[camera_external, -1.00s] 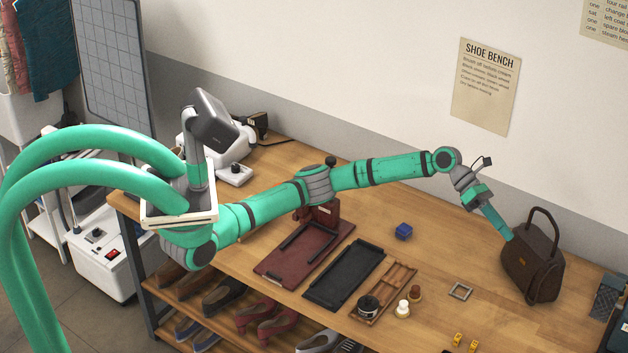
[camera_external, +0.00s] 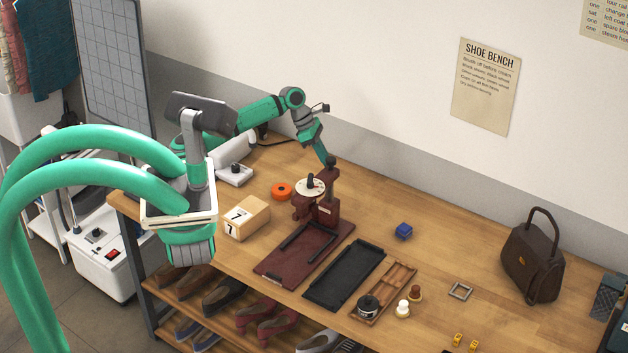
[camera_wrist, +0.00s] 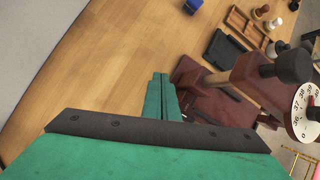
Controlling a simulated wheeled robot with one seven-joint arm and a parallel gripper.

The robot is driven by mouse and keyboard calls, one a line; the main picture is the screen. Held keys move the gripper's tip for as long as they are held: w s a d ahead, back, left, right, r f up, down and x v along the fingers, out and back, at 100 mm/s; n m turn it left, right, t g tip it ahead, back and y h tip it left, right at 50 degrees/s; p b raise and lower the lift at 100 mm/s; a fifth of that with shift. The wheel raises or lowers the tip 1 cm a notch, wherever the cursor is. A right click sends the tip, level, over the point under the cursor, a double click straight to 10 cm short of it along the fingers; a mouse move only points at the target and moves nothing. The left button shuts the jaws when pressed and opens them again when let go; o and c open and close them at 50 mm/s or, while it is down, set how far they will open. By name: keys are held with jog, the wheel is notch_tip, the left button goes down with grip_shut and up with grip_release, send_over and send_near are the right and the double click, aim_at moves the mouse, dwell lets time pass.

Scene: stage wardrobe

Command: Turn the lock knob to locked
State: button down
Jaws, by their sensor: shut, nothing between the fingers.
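A dark red press (camera_external: 318,208) stands on the bench and carries a white numbered dial (camera_external: 303,192) with a dark knob (camera_external: 311,181) on it. The wrist view shows the press at the right, with a large black knob (camera_wrist: 293,65) and the dial (camera_wrist: 300,115), cut by the picture's edge. I cannot tell which knob is the lock or how it is set. My gripper (camera_external: 327,163) is shut and empty, pointing down near the post top; contact cannot be told. Its fingers (camera_wrist: 160,88) show left of the press.
A black tray (camera_external: 345,274), a wooden tray (camera_external: 398,283) and a blue cube (camera_external: 403,231) lie right. A brown handbag (camera_external: 533,265) stands far right. Bench behind the blue cube is clear.

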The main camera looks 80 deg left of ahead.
jog(key=s+a+r+m+g+y, duration=0.1)
jog(key=s+r+m, duration=0.15)
jog(key=s, duration=0.45)
jog(key=s+a+r+m+g+y, duration=0.1)
jog(key=s+r+m+g, duration=0.15)
jog(key=s, duration=0.45)
jog(key=w+d+f, duration=0.5)
jog(key=f, duration=0.5)
jog(key=shift+t, duration=0.35)
